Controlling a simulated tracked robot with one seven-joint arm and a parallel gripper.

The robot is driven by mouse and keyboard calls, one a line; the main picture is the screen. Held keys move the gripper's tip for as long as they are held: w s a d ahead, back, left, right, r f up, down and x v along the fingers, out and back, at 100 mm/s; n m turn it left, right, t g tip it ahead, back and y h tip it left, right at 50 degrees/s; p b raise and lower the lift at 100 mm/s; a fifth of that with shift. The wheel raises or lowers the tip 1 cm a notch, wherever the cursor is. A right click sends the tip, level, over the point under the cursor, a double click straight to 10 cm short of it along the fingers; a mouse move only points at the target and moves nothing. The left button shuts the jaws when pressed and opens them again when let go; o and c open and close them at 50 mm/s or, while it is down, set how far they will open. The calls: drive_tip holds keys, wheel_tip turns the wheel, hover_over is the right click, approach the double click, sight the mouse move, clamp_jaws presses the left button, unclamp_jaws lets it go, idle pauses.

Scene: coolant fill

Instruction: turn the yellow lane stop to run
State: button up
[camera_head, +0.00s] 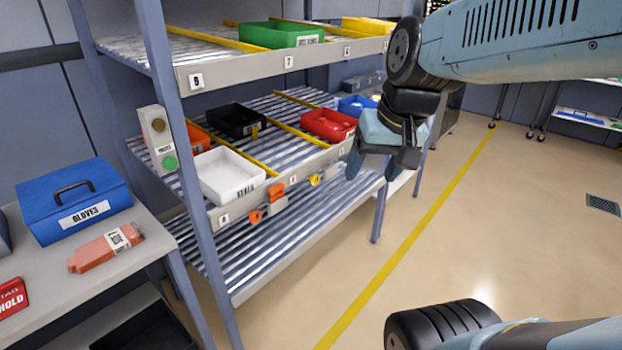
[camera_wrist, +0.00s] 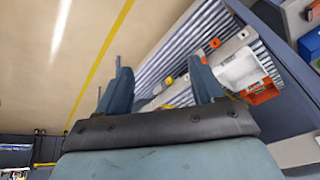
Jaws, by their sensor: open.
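The yellow lane stop (camera_head: 315,180) is a small knob on the front rail (camera_head: 340,152) of the middle shelf. It also shows small between my fingers in the wrist view (camera_wrist: 168,80). Its exact angle is too small to tell. My gripper (camera_head: 372,166) is open and empty, to the right of the yellow stop and apart from it, in front of the rail. Its two fingers stand wide apart in the wrist view (camera_wrist: 160,75). Orange stops (camera_head: 276,192) sit on the same rail to the left of the yellow one.
The middle shelf holds a white bin (camera_head: 228,176), a black bin (camera_head: 236,120), a red bin (camera_head: 328,124) and a blue bin (camera_head: 357,105). A blue GLOVES box (camera_head: 75,200) stands on the left bench. A button box (camera_head: 158,140) is on the post. The floor at right is open.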

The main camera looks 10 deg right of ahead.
drive_tip(key=w+a+f+m+g+y, duration=0.3)
drive_tip(key=w+a+f+m+y, duration=0.15)
drive_tip(key=w+f, duration=0.35)
drive_tip(key=m+t+y, duration=0.5)
drive_tip(key=m+t, duration=0.9)
drive_tip(key=m, duration=0.9)
approach(317, 181)
drive_tip(key=x, duration=0.8)
clamp_jaws()
